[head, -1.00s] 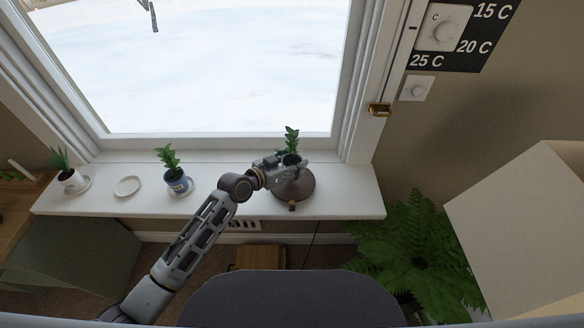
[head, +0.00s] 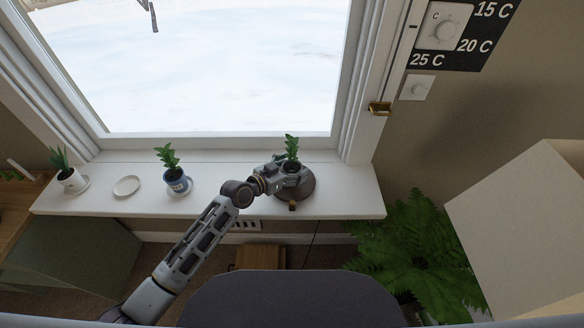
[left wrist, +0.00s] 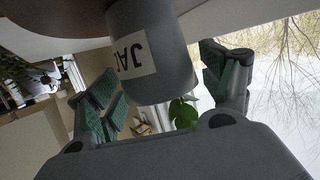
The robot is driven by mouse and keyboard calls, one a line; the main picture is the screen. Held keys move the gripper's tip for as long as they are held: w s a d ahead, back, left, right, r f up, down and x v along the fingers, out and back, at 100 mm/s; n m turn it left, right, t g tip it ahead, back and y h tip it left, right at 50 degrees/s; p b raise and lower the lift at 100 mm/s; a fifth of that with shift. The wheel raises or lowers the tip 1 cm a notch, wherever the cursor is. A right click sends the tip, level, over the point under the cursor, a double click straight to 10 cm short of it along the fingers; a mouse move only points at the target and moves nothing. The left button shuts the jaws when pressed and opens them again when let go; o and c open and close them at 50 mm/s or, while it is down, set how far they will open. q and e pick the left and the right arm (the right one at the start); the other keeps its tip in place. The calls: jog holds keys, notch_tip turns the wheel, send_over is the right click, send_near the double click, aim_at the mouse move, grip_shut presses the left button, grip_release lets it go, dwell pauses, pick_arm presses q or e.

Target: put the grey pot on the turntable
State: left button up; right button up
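The grey pot (left wrist: 165,50), with a pale lettered label and a green plant, is between the fingers of my left gripper (head: 286,172). In the head view the gripper mostly hides the pot, and the plant (head: 291,146) rises above it. The brown round turntable (head: 304,190) is directly under the pot; its edge (left wrist: 60,12) shows in the left wrist view. The pot looks upright at the turntable's top, but the contact is hidden. The left fingers (left wrist: 165,90) are spread on both sides of the pot, with a gap at one finger. My right gripper is out of view.
The window stands behind. A fern (head: 415,250) and a pale box-like shape (head: 525,225) are at the right.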

aim_at(291, 168)
pick_arm(q)
jog(key=shift+r, duration=0.2)
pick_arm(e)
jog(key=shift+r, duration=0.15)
pick_arm(q)
jog(key=shift+s+a, duration=0.15)
jog(key=shift+a, duration=0.05)
jog(key=shift+v, duration=1.95)
jog(key=v, duration=0.7)
jog(key=shift+s+a+r+b, duration=0.15)
jog(key=shift+s+b, duration=0.05)
jog(key=shift+b, duration=0.15)
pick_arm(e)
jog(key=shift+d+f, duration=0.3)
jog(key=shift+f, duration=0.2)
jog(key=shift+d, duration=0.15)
